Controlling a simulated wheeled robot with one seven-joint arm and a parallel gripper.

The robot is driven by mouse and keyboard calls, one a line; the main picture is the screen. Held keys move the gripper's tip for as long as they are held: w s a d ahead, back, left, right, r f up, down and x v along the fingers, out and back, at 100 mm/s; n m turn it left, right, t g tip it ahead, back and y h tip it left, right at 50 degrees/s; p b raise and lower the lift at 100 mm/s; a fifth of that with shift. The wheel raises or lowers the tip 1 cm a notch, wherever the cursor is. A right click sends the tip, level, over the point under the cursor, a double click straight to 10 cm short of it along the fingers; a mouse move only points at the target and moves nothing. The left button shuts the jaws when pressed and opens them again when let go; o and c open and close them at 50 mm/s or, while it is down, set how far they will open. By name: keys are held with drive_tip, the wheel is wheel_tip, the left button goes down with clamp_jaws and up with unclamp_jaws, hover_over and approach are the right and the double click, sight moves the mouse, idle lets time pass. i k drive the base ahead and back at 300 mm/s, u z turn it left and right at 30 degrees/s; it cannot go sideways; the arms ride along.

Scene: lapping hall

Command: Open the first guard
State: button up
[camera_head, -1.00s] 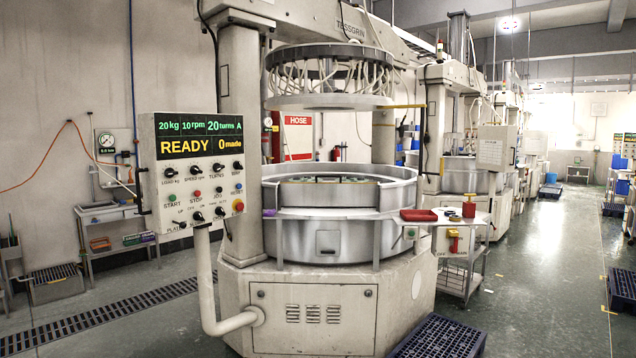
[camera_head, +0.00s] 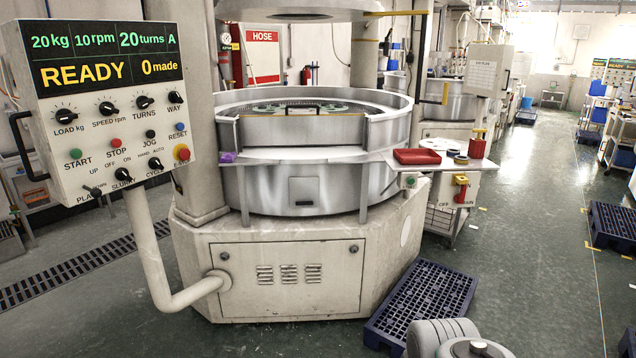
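The nearest lapping machine has a round metal tub (camera_head: 392,130). A flat metal front panel, which looks like its guard (camera_head: 300,133), stands upright across the front of the tub, between the two ends of the curved wall. A dark handle (camera_head: 303,107) shows at the panel's top edge. The panel looks shut. Green-rimmed round parts are partly visible in the tub behind it. My gripper is not in view; only grey rounded parts of my arm show at the bottom edge, well in front of the machine.
A control panel (camera_head: 110,100) reading READY stands at left on a bent pipe. A side table (camera_head: 450,160) with a red tray (camera_head: 417,156) is right of the tub. A blue pallet (camera_head: 420,305) lies on the floor in front. The aisle at right is open.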

sight(281, 130)
drive_tip(key=u, duration=0.25)
drive_tip(key=i, duration=2.45)
drive_tip(key=u, duration=0.55)
